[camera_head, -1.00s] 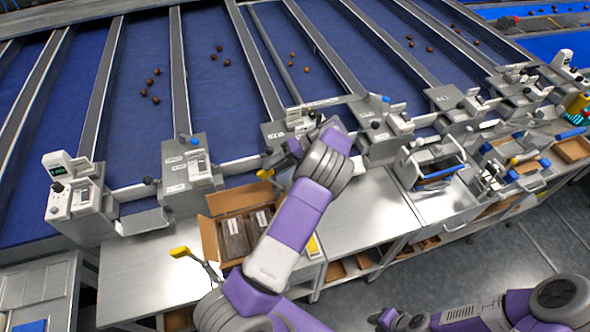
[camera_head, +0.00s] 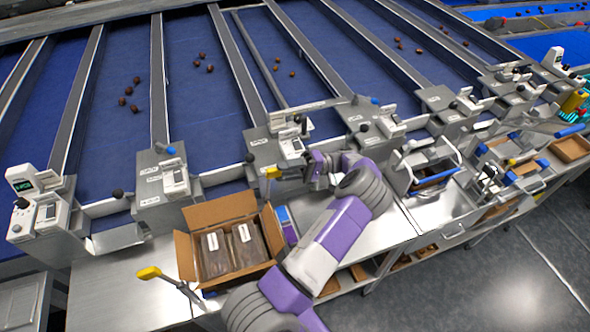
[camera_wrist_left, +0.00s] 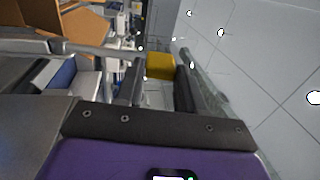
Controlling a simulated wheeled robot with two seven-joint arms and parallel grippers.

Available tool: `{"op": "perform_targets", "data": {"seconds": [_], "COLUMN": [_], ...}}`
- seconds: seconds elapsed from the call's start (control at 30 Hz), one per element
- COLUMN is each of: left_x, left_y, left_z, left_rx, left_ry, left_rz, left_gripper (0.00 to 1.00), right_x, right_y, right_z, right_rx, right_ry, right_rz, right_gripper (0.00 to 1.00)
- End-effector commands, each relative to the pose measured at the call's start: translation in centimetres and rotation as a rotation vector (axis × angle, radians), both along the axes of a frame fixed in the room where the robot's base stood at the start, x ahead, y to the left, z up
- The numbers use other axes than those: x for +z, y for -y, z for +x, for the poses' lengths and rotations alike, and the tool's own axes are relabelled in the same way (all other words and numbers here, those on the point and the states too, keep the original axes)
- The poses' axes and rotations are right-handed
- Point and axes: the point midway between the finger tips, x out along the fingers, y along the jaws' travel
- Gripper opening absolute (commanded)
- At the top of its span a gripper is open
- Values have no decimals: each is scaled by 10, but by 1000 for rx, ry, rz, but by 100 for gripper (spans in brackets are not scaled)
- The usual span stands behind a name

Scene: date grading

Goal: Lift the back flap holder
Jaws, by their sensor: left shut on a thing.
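The back flap holder shows its yellow end (camera_head: 272,172) behind the right back corner of the open cardboard box (camera_head: 186,262). My left gripper (camera_head: 287,172) reaches in from the right and is shut on this yellow end. In the left wrist view, the yellow block (camera_wrist_left: 160,66) sits between the fingers. The holder's lower part is hard to make out in the head view. The box's back flap (camera_head: 220,208) stands up. Two brown packs (camera_head: 214,258) with white labels lie in the box. My right gripper is not in view.
Another yellow-ended holder (camera_head: 148,272) stands at the box's front left. A blue and white item (camera_head: 285,222) is beside the box at right. The steel bench (camera_head: 115,290) is clear at left. Grey sorting stations (camera_head: 165,190) line the bench's back edge.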

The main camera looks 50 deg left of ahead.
Motion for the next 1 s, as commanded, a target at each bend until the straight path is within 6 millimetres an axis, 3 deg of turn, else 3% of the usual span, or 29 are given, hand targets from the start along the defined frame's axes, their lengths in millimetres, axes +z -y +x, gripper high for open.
{"op": "perform_targets", "data": {"seconds": [0.5,0.53,0.7,1.0], "left_x": [-2,-2,-2,-2], "left_y": [-1,-1,-1,-1], "left_z": [-4,-4,-4,-3], "left_rx": [8,7,7,6], "left_ry": [-22,-22,-21,-20], "left_rz": [6,6,6,6], "left_gripper": [0,39,64,64], "right_x": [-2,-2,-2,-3], "right_y": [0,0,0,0], "right_z": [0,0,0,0], "right_rx": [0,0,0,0], "right_ry": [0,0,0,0], "right_rz": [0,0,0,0], "right_gripper": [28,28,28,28]}}
